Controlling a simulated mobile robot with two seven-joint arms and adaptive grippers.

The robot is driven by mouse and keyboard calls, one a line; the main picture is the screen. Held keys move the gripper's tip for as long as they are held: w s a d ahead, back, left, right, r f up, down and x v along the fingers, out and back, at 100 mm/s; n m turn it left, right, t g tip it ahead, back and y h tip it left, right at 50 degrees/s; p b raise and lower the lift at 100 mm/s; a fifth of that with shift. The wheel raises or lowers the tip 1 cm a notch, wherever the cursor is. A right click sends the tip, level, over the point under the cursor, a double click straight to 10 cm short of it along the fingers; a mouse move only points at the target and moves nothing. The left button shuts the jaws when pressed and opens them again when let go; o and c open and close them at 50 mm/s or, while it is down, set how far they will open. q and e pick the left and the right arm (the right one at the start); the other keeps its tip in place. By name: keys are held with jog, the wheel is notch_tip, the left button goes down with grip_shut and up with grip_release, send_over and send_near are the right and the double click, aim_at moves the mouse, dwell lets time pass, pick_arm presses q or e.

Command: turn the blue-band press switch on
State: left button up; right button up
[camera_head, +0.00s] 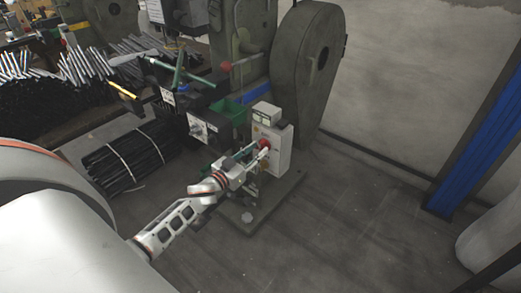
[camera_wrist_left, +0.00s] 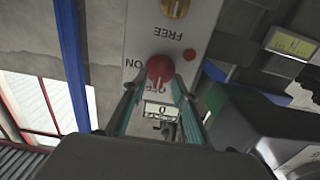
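The blue-band press (camera_head: 258,93) stands in the head view's upper middle. Its pale control box (camera_head: 281,150) is on its front; the box face also shows in the left wrist view (camera_wrist_left: 200,32). The red switch (camera_wrist_left: 160,70) shows there, beside an ON label, its ridge pointing down toward a partly covered label that looks like OFF. It also shows in the head view (camera_head: 264,143). My left gripper (camera_head: 257,151) is at the box, its two fingers (camera_wrist_left: 159,76) on either side of the red switch with narrow gaps. My right gripper is out of view.
A yellow knob (camera_wrist_left: 175,7) labelled FREE is on the same box. A small display box (camera_head: 266,113) sits above it. Bundled dark rods (camera_head: 128,160) lie left on the floor. A blue post (camera_head: 478,125) stands right. The floor between is clear.

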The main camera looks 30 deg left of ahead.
pick_arm(q)
jog(key=shift+w+d, duration=0.15)
jog(key=shift+w, duration=0.7)
jog(key=shift+c, duration=0.4)
grip_shut()
